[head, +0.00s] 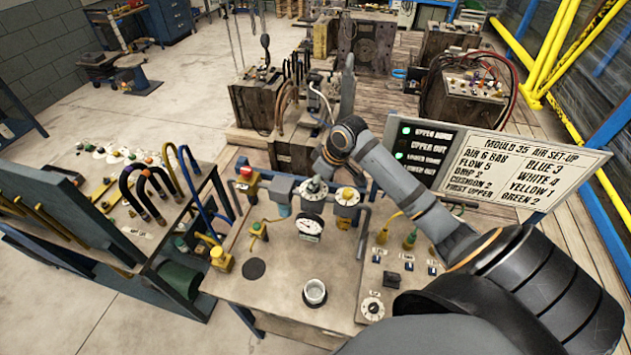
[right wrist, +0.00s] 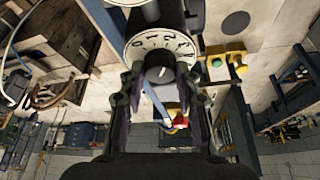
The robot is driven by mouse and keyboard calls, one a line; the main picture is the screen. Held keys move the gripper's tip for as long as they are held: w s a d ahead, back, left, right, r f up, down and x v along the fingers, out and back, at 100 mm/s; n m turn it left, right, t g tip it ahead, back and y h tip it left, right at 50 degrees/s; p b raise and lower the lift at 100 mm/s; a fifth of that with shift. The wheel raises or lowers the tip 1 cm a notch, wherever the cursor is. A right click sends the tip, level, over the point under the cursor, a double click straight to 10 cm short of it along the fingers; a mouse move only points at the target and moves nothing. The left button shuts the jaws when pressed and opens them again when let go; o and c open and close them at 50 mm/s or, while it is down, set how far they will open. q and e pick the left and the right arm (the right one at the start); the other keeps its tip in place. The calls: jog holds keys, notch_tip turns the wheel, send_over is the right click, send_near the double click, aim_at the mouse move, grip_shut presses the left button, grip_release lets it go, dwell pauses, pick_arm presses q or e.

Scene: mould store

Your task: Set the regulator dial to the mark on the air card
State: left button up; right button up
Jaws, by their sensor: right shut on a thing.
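The regulator dial (head: 313,195) is a pale disc on the pipework at the back of the bench. In the right wrist view the dial (right wrist: 160,42) has dark marks around a grey knob (right wrist: 160,73). My right gripper (right wrist: 160,80) is shut on this knob, one finger at each side; the head view shows my right gripper (head: 319,178) reaching it from above. The set value cannot be read. A round gauge (head: 309,229) stands in front, its needle too small to read. The air card (head: 499,168) reads "AIR 6 BAR". My left gripper is not in view.
Hose racks and moulds surround the bench.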

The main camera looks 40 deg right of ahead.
jog(key=shift+m, duration=0.3)
jog(key=m, duration=0.1)
jog(key=m+h, duration=0.1)
jog(key=m, duration=0.1)
jog(key=m+h, duration=0.1)
jog(key=m, duration=0.1)
jog(key=shift+a+t, duration=0.25)
jog(key=shift+t, duration=0.05)
jog(key=m+h, duration=0.1)
jog(key=m, duration=0.2)
jog(key=m+h, duration=0.1)
jog(key=m, duration=0.1)
jog(key=shift+a+m+g, duration=0.15)
jog(key=shift+m+g, duration=0.25)
jog(key=m+h, duration=0.1)
jog(key=m, duration=0.1)
jog(key=m+g, duration=0.1)
jog(key=m, duration=0.2)
jog(key=shift+w+m+h, duration=0.15)
jog(key=shift+m+h, duration=0.15)
jog(key=shift+h, duration=0.1)
jog(key=m+g, duration=0.1)
jog(key=m, duration=0.1)
jog(key=m+g, duration=0.1)
jog(key=m, duration=0.2)
jog(key=shift+w+h, duration=0.1)
jog(key=shift+h, duration=0.2)
jog(key=shift+m, duration=0.3)
jog(key=o, duration=1.2)
jog(key=shift+c, duration=0.2)
